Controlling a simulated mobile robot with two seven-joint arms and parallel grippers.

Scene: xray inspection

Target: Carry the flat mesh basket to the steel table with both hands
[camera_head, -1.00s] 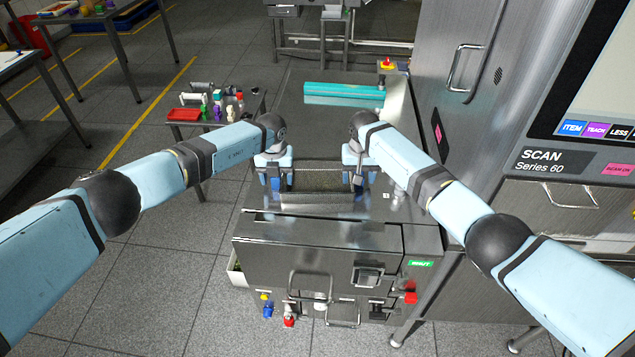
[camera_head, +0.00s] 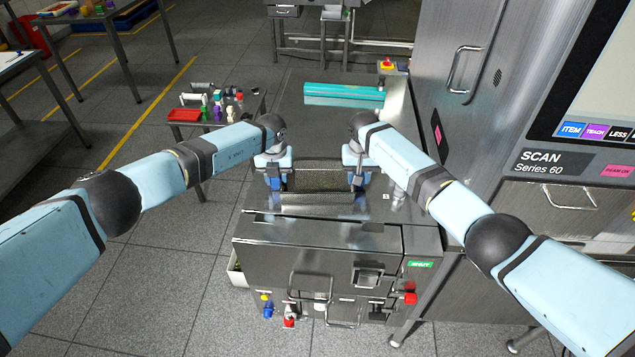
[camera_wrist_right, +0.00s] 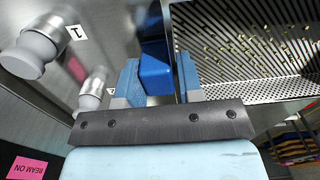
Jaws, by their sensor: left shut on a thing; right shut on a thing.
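The flat mesh basket (camera_head: 320,179) lies level between my two grippers, over the steel surface in front of the scanner. In the right wrist view its perforated floor (camera_wrist_right: 235,55) carries scattered small yellow-green bits. My left gripper (camera_head: 276,185) points down and is shut on the basket's left side. My right gripper (camera_head: 357,183) is shut on the right side; the right wrist view shows its fingers (camera_wrist_right: 158,78) around a blue handle (camera_wrist_right: 156,65). The head view does not show clearly whether the basket touches the surface below. I cannot tell which table is the steel table.
A teal bar (camera_head: 343,91) lies on the steel surface beyond the basket. The scanner cabinet (camera_head: 490,110) stands close on the right. A small table with a red tray (camera_head: 184,115) and bottles stands to the left. Floor (camera_head: 140,260) is clear at front left.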

